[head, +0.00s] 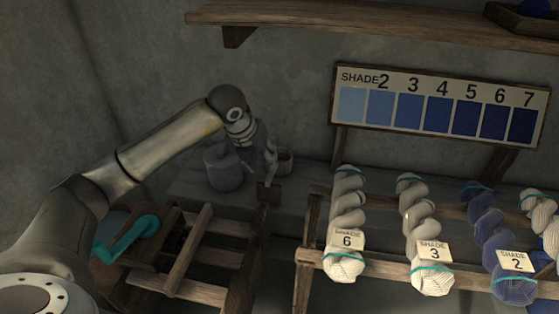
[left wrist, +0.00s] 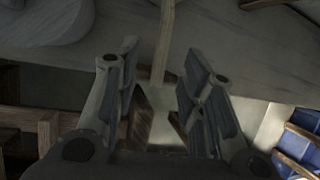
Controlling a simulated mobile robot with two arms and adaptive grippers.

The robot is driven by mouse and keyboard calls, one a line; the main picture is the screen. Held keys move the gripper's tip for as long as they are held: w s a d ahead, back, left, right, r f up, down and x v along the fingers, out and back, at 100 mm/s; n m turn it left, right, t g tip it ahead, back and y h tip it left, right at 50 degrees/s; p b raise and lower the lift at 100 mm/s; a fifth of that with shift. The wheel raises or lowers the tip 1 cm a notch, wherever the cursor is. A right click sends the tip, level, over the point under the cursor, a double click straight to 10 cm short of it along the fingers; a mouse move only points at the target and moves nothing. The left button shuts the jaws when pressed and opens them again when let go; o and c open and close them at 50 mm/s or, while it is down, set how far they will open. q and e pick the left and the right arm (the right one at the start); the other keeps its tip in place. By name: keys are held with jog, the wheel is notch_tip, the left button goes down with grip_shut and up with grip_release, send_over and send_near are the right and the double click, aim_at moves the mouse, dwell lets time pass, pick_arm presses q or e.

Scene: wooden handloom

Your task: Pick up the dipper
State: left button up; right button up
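A thin wooden stick (left wrist: 164,45), which looks like the dipper's handle, runs down between the fingertips in the left wrist view. In the head view my left gripper (head: 270,158) points down at the grey bench, right of a dark grey jar (head: 224,170). A small dim cup-like shape (head: 287,161) is just behind it; I cannot tell whether it belongs to the dipper. My right gripper is not in view.
A wooden rack (head: 310,230) with twisted yarn skeins stands at the right.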

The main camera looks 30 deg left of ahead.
aim_at(271, 174)
pick_arm(q)
jog(key=p+x, duration=0.1)
jog(key=x, duration=0.6)
jog(key=shift+d+f, duration=0.15)
jog(key=shift+w+f, duration=0.25)
jog(key=shift+f, duration=0.3)
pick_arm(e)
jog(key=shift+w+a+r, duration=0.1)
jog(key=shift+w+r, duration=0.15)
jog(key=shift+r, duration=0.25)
pick_arm(q)
jog(key=shift+c, duration=1)
jog(key=shift+r, duration=0.1)
grip_shut()
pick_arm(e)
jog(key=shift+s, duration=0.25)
